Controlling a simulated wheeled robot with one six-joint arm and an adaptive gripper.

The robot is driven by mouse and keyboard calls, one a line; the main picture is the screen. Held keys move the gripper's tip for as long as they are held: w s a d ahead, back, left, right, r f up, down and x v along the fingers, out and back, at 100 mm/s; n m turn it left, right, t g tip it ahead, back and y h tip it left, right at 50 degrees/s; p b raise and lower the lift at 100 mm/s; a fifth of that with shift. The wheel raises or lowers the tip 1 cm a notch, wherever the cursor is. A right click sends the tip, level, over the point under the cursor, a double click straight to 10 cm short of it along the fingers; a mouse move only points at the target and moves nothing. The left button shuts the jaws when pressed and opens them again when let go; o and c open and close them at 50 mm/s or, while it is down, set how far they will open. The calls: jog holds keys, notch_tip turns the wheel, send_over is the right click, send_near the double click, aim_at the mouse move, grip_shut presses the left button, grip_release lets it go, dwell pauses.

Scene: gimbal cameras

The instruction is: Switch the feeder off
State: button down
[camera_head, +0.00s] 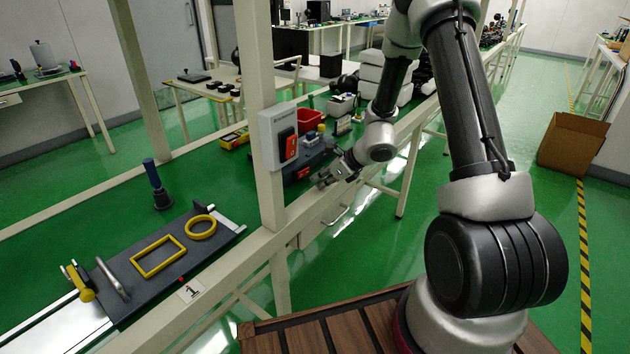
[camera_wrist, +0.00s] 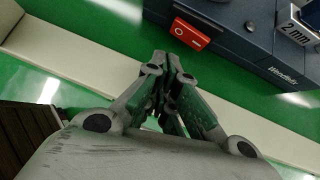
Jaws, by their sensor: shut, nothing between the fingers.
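A dark blue machine (camera_head: 316,152), which looks like the feeder, stands on the bench beside the post. In the wrist view its dark blue housing (camera_wrist: 235,22) fills the top right and carries a red rocker switch (camera_wrist: 190,34) with white marks. The switch's on or off position is not clear to me. My gripper (camera_head: 328,181) is in front of the machine at the bench edge. In the wrist view my gripper (camera_wrist: 168,62) is shut and empty, its fingertips just below and left of the red switch, seemingly apart from it.
A grey box with a red switch (camera_head: 285,146) is mounted on the bench post (camera_head: 262,90), left of my gripper. A red bin (camera_head: 309,119) stands behind the machine. A dark plate with yellow frames (camera_head: 165,255) lies at left. The front rail (camera_head: 235,265) borders the bench.

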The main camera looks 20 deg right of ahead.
jog(key=s+a+v, duration=0.1)
jog(key=v, duration=0.9)
jog(key=shift+s+a, duration=0.2)
jog(key=shift+a, duration=0.15)
